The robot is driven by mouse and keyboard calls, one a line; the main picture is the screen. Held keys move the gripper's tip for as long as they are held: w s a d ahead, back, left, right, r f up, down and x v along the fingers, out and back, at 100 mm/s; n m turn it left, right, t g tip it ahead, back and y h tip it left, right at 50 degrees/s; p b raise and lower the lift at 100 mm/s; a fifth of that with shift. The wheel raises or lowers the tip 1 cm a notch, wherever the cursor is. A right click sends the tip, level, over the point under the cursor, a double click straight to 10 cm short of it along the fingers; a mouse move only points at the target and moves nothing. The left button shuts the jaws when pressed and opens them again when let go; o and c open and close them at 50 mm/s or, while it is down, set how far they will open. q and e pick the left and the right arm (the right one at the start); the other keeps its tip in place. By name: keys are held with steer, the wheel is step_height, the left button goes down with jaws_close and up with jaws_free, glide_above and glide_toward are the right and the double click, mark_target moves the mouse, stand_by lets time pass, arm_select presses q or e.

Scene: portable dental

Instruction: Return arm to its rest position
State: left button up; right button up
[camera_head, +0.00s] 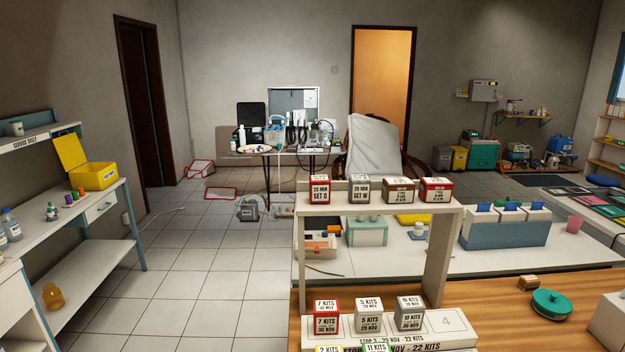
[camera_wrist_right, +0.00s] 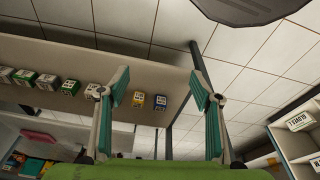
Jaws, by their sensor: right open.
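My right gripper (camera_wrist_right: 160,88) shows in the right wrist view, with its two teal-padded fingers spread wide apart and nothing held between them. Neither arm nor gripper shows in the head view. My left gripper is out of sight.
A wooden counter (camera_head: 490,290) with a shelf stand (camera_head: 437,260) of labelled boxes is close in front. A white bench (camera_head: 348,262) lies behind it. A side table (camera_head: 85,215) stands at left. Tiled floor (camera_head: 200,270) between them is clear.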

steer(key=s+d+f+g, duration=0.1)
steer(key=s+d+f, duration=0.2)
steer(key=s+f, duration=1.4)
steer(key=shift+s+f, duration=0.2)
steer(key=shift+f, duration=0.7)
